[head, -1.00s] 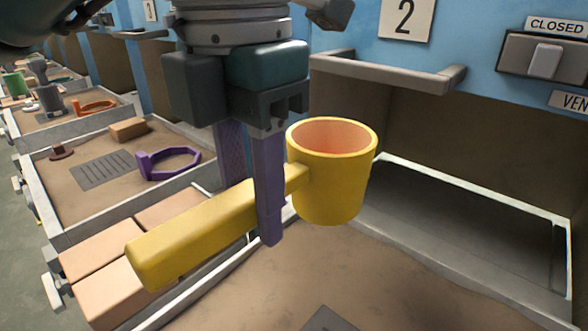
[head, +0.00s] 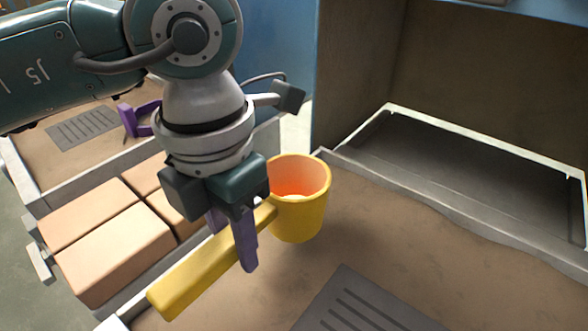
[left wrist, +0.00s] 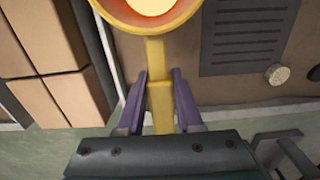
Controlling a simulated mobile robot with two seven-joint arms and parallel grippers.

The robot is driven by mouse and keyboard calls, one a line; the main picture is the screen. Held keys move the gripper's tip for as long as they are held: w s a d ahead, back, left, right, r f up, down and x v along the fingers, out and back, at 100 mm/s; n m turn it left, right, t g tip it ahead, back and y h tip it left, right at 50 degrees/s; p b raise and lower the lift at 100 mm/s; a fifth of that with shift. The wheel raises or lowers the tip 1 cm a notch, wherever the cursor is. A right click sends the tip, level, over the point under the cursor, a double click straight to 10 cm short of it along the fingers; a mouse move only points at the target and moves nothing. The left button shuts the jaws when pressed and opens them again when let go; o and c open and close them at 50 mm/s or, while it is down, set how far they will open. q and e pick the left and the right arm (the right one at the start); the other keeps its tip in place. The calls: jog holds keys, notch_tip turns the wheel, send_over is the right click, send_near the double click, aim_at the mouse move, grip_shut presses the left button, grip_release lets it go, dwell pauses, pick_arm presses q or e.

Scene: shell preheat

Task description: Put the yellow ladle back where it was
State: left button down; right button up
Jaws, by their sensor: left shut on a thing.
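The yellow ladle (head: 302,218) has a deep cup and a thick, straight handle, and its cup glows bright orange inside. My left gripper (head: 237,246) is shut on the handle, its purple fingers on either side near the cup. The cup is upright over the sandy bench, and the handle points to the lower left. In the left wrist view the ladle (left wrist: 157,52) runs up between the fingers (left wrist: 160,86), and its cup is cut off by the top edge. Any gap under the ladle is hard to judge. My right gripper is not in view.
A dark slotted plate (head: 365,308) lies on the sandy bench (head: 400,250), right of the ladle. Behind is a dark recessed tray (head: 460,165) with a pale rim. Pinkish bricks (head: 115,250) fill a side bin at left. A round knob (left wrist: 277,74) is near the plate.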

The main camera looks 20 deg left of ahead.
pick_arm(q)
jog(key=shift+w+f+b, duration=0.1)
jog(key=shift+f+b, duration=0.45)
jog(key=shift+f, duration=1.8)
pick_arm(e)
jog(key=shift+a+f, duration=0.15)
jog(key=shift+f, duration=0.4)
pick_arm(q)
jog(key=shift+f, duration=0.15)
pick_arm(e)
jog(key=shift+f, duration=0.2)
pick_arm(q)
jog(key=c, duration=0.6)
grip_release()
jog(key=shift+o, duration=0.2)
